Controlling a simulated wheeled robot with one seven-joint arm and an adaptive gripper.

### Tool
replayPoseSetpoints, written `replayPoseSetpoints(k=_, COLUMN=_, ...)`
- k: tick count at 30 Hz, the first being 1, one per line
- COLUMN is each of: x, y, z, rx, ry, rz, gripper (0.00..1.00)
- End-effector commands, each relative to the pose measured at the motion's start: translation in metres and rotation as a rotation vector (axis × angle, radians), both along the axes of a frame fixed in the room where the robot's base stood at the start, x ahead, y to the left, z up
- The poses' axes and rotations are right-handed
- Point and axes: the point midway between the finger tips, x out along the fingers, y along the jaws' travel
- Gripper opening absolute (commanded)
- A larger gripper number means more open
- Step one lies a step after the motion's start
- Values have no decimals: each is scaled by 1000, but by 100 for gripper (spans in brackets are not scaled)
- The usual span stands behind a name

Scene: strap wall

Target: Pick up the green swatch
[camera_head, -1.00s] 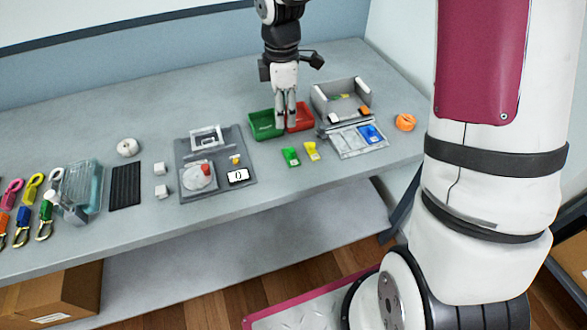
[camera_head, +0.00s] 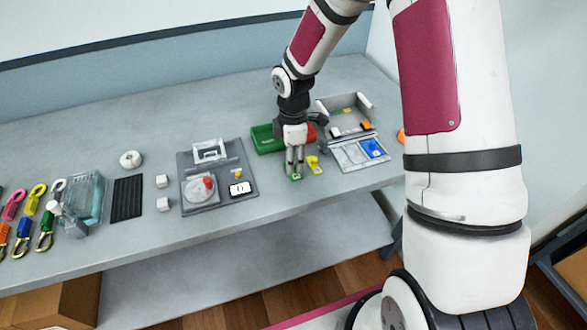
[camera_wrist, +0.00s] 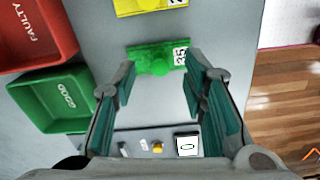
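The green swatch (camera_wrist: 152,59) lies flat on the grey table with a white "35" label at its right end in the wrist view. My gripper (camera_wrist: 160,80) is open, and its two fingers stand to either side of the swatch's span. In the head view my gripper (camera_head: 295,177) is right over the green swatch (camera_head: 297,178), which is partly hidden by the fingers. I cannot tell the exact height of the fingertips above the table.
A yellow swatch (camera_head: 314,165) lies close to the right. The green bin (camera_wrist: 62,100) marked GOOD and the red bin (camera_wrist: 35,35) marked FAULTY stand behind. A grey fixture with a display (camera_head: 240,188) is to the left. The table's front edge is near.

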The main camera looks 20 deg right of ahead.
Motion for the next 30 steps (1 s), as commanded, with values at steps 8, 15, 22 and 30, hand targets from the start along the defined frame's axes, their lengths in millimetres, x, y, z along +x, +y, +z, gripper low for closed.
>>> replayPoseSetpoints(k=8, x=0, y=0, z=-19, rx=0, ry=0, rz=0, gripper=39)
replayPoseSetpoints(k=15, x=0, y=0, z=-18, rx=0, ry=-1, rz=0, gripper=19)
replayPoseSetpoints(k=22, x=0, y=0, z=-18, rx=0, ry=-1, rz=0, gripper=0)
replayPoseSetpoints(k=30, x=1, y=0, z=-17, rx=0, ry=-1, rz=0, gripper=0)
